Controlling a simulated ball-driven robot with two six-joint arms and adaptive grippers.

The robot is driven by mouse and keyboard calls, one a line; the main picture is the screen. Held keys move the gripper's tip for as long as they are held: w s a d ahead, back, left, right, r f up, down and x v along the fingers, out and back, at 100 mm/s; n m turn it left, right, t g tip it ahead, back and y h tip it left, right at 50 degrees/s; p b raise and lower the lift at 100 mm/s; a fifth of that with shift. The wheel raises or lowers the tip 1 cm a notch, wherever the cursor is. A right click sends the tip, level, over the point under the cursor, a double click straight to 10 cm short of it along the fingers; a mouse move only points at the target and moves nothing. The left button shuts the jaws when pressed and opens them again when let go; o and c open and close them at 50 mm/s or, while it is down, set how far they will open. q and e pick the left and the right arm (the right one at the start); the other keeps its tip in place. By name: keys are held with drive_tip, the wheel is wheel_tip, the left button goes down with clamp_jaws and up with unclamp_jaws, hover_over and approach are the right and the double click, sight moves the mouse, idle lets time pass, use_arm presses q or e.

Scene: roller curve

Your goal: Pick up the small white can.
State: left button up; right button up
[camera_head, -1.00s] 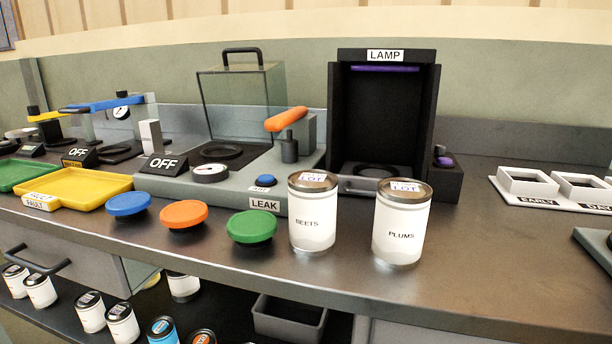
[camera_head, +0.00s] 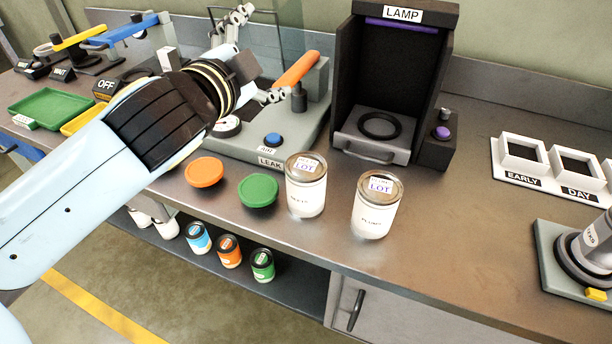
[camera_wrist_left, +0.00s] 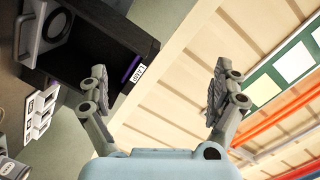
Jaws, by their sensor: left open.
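Two white cans with metal lids marked LOT stand upright on the counter: the beets can (camera_head: 306,192) and, to its right, the plums can (camera_head: 372,212). They look close in size. Smaller white cans (camera_head: 167,228) stand on the shelf below, partly hidden by my left arm. I cannot tell which one the task means. My left gripper (camera_head: 268,52) is open and empty, raised above the leak tester, up and left of the counter cans. In the left wrist view its two fingers (camera_wrist_left: 160,72) are spread apart, facing the wall, with no can between them. My right gripper does not show.
Orange (camera_head: 204,172) and green (camera_head: 258,190) discs lie left of the cans. The leak tester (camera_head: 270,158) and black lamp box (camera_head: 395,90) stand behind. Blue, orange and green cans (camera_head: 230,251) sit on the lower shelf.

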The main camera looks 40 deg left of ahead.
use_arm(q)
drive_tip(key=w+d+r+m+t+h, duration=0.3)
drive_tip(key=d+r+m+t+h, duration=0.2)
drive_tip(key=d+r+m+h, duration=0.6)
drive_tip(key=d+f+m+g+h, duration=0.1)
drive_tip(key=d+m+g+h, duration=0.2)
drive_tip(key=m, duration=0.7)
drive_tip(key=m+g+y+p, duration=0.2)
drive_tip(key=m+g+y, duration=0.4)
drive_tip(key=m+g, duration=0.85)
hover_over(297, 166)
drive_tip(key=s+a, duration=0.2)
wheel_tip(297, 166, down, 20)
drive_tip(key=x, duration=0.5)
drive_tip(key=shift+w+d+f+p, duration=0.2)
drive_tip(key=shift+d+f+p, duration=0.05)
drive_tip(key=shift+f+p, duration=0.35)
drive_tip(key=p+x, duration=0.1)
drive_tip(key=x, duration=0.2)
drive_tip(key=shift+w+d+f, duration=0.2)
drive_tip(key=shift+d+f, duration=0.05)
drive_tip(key=shift+f, duration=0.05)
drive_tip(key=shift+w+f, duration=0.1)
drive_tip(key=shift+f, duration=0.25)
